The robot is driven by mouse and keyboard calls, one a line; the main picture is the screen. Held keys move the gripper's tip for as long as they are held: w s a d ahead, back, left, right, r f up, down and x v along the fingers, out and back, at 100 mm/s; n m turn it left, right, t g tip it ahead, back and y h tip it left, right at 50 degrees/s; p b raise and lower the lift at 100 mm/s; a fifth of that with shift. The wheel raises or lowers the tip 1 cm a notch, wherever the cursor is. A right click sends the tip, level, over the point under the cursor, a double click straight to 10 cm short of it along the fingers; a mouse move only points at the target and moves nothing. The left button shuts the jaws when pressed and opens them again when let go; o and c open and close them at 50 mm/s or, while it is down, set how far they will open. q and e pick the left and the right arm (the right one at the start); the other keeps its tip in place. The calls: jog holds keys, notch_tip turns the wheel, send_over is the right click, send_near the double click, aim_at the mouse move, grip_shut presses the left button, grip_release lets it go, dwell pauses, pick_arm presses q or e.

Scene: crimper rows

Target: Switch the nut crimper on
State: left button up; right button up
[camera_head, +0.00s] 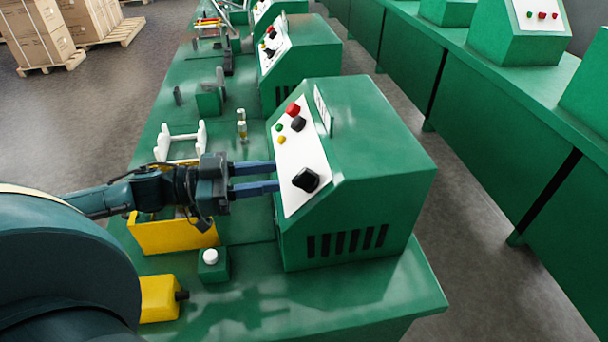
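The nearest green machine (370,130) stands on the green bench and has a sloped white control panel (290,165), which I take to be the nut crimper's. The panel carries a large black knob (306,180) low down, and higher up a red button (293,109), a smaller black knob (298,124), a green button (279,127) and a yellow button (282,140). My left gripper (276,176) has its two blue fingers apart with nothing between them. The fingertips point at the panel's left edge, left of the large knob; contact cannot be told. My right gripper is not in view.
A yellow bin (172,237), partly behind my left arm, a small green box with a white button (210,257) and a yellow block (159,298) are on the bench. White racks (180,140) stand beyond the arm. More green machines (300,52) continue behind.

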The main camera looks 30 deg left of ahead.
aim_at(302, 172)
pick_arm(q)
jog(key=x, duration=0.5)
jog(key=shift+w+d+r, duration=0.1)
jog(key=shift+w+r, duration=0.05)
jog(key=shift+x, duration=1.05)
grip_shut()
